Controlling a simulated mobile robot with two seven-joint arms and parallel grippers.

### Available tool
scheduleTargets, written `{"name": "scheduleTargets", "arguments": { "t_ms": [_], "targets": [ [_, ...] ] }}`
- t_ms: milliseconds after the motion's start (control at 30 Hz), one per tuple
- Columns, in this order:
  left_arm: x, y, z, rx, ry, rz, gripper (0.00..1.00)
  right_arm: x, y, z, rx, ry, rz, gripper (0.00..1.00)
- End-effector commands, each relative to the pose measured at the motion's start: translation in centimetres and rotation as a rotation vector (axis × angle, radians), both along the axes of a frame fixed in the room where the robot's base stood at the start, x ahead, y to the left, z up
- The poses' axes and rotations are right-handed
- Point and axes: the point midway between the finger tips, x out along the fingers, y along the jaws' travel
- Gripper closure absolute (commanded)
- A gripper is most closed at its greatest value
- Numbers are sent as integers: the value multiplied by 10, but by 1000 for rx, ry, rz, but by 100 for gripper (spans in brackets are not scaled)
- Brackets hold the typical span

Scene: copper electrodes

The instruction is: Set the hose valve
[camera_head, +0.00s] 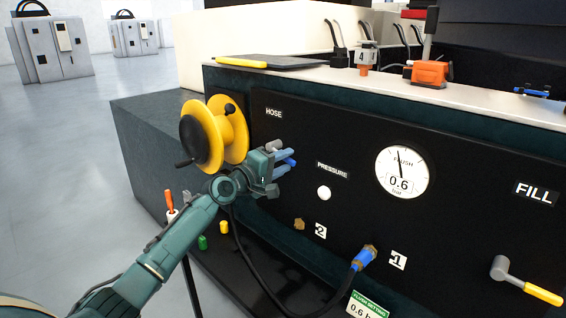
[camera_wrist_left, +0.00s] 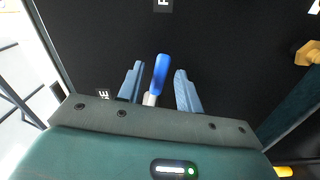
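The hose valve has a blue lever handle (camera_head: 291,162) below the HOSE label (camera_head: 274,113) on the black panel. Its grey hub (camera_head: 273,146) shows just above my gripper. My left gripper (camera_head: 286,161) is at the handle, with its fingers on either side of it. In the left wrist view the blue handle (camera_wrist_left: 160,74) stands between the two blue-grey fingers of my left gripper (camera_wrist_left: 159,68), with a gap on each side. The gripper is open. Much of the valve is hidden behind the gripper in the head view. My right gripper is not in view.
A yellow hose reel (camera_head: 232,133) is close to the left of my gripper. A pressure gauge (camera_head: 403,172) reads 0.6. A blue hose connector (camera_head: 365,257) sits at port 1, its black hose hanging below my wrist. A yellow-handled FILL lever (camera_head: 541,293) is far right.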

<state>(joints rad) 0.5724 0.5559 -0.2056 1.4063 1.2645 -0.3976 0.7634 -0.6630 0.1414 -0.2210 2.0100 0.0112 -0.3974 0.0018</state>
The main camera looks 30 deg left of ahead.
Motion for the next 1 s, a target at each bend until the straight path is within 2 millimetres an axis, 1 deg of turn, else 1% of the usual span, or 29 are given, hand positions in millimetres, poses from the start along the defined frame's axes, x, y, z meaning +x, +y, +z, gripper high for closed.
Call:
{"name": "scheduleTargets", "arguments": {
  "t_ms": [200,533,700,1000],
  "targets": [
    [-20,7,1,2,2,0,65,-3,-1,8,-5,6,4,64],
    [-50,17,0,2,2,0,65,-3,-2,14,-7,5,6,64],
    [-55,19,0,0,0,1,65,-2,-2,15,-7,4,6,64],
    [-55,19,0,0,0,0,65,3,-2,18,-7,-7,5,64]
  ]
}}
